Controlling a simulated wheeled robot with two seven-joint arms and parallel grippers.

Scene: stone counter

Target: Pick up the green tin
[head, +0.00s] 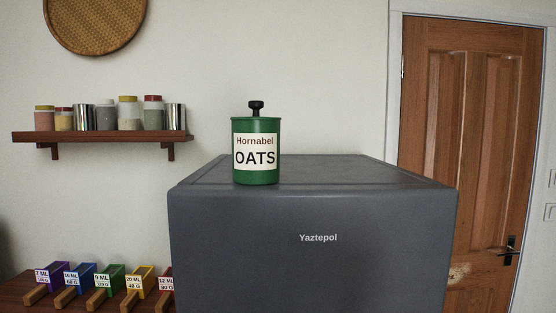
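The green tin (256,175) stands upright on top of a dark grey box-shaped appliance (318,270), near its front edge and left of its middle. The tin has a white label reading "Hornabel OATS" and a black knob on its lid. Nothing covers the tin from this side. Neither of my grippers shows in the head view.
The appliance top is clear around the tin. A wall shelf (90,137) with several jars and canisters hangs at the left. Several coloured scoops with wooden handles lie on a wooden surface (80,300) at the lower left. A wooden door (465,150) is at the right.

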